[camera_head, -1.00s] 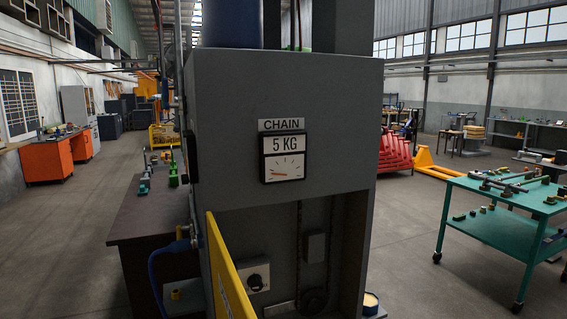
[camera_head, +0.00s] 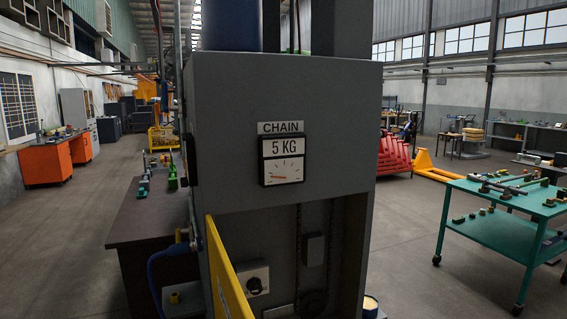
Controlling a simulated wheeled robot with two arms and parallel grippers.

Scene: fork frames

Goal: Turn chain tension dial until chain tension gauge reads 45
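The chain tension gauge (camera_head: 283,160) is on the front of a dark grey machine cabinet (camera_head: 230,110), under a plate marked CHAIN (camera_head: 281,127). Its display reads 5 KG, and a red-orange needle on the small scale below points to the lower left. A dial with a black knob on a pale plate (camera_head: 254,283) sits low in the recess under the gauge. It is likely the tension dial, but I see no readable label on it. Neither of my grippers is in view.
A yellow panel (camera_head: 227,272) stands open at the recess's left side, close to the dial. A dark workbench (camera_head: 147,215) is at the left of the cabinet. A teal cart (camera_head: 497,236) with tools stands at the right. The floor between cabinet and cart is clear.

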